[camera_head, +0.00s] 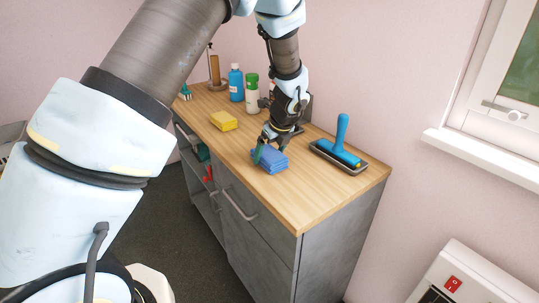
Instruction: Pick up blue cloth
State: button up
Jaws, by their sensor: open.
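The blue cloth (271,160) lies folded on the wooden top of a grey cabinet (308,206), near its front edge. My gripper (269,150) is open and reaches down over the cloth. Its fingers are at the cloth's upper side, and one teal finger shows at the cloth's left. I cannot tell whether the fingers touch the cloth. The gripper hides part of the cloth's far side.
A yellow sponge (223,121) lies to the left. A blue bottle (236,84) and a white bottle with a green cap (252,95) stand behind. A blue-handled tool (340,142) rests in a dark tray on the right. The right front of the top is clear.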

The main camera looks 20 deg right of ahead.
aim_at(270, 153)
jog(key=shift+w+f, duration=0.1)
jog(key=shift+f, duration=0.1)
jog(key=shift+f, duration=0.2)
dwell(0.3)
jog(key=c, duration=1.1)
notch_tip(270, 153, up, 10)
jog(key=shift+r+b, duration=0.2)
jog(key=shift+b, duration=1)
